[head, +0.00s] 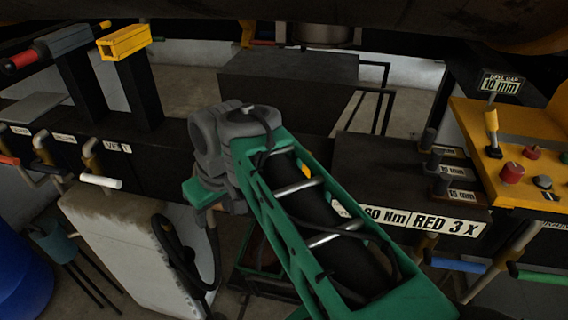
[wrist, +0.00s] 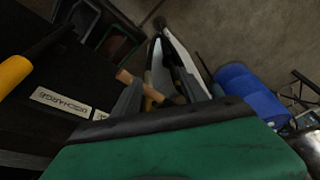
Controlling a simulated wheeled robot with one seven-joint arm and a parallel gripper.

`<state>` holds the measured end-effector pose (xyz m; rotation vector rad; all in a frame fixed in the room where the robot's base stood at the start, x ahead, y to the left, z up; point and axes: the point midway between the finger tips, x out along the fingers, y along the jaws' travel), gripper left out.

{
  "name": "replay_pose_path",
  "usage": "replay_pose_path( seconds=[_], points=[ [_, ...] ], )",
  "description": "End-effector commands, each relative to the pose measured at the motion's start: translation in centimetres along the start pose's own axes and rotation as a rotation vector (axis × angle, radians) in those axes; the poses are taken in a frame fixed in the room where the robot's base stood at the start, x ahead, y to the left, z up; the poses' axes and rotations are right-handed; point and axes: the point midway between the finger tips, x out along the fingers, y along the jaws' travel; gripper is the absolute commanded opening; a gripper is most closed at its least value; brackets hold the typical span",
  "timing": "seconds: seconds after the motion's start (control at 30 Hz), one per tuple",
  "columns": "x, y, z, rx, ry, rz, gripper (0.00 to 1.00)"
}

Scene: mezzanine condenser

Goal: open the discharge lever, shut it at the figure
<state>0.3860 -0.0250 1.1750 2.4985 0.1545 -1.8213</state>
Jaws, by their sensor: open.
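A DISCHARGE label (wrist: 62,102) shows on a dark bench face in the wrist view. A tan, brass-like stub (wrist: 125,76) sits close to the fingers there; I cannot tell if it belongs to the discharge lever. In the head view, brass levers line the dark bench at left: one with a white handle (head: 100,181), one with a red handle (head: 8,160), and one between them. Their labels are too small to read surely. My gripper (wrist: 160,92) is open, with its fingers partly hidden by the green housing; no object is clearly between them.
A dirty white block (head: 130,235) stands below the bench, and a blue drum (head: 22,270) at lower left. A yellow panel (head: 525,150) with knobs is at right. Signs read 10 mm (head: 502,84) and RED 3 X (head: 446,224). A yellow grip (wrist: 15,72) is at left in the wrist view.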

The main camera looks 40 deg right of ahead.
Motion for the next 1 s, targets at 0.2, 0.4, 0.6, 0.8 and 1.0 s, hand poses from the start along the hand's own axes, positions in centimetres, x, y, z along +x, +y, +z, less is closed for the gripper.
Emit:
replay_pose_path(
  seconds=[0.2,0.4,0.6,0.8,1.0],
  points=[
    [-8.2,13.3,-1.3,-0.227,-0.177,-0.023,0.50],
    [-11.2,19.9,2.1,-0.348,-0.292,-0.022,0.50],
    [-8.3,20.4,3.9,-0.358,-0.317,-0.035,0.50],
    [-4.7,20.4,5.0,-0.356,-0.315,-0.033,0.50],
    [-3.6,20.4,5.3,-0.354,-0.313,-0.032,0.50]
  ],
)
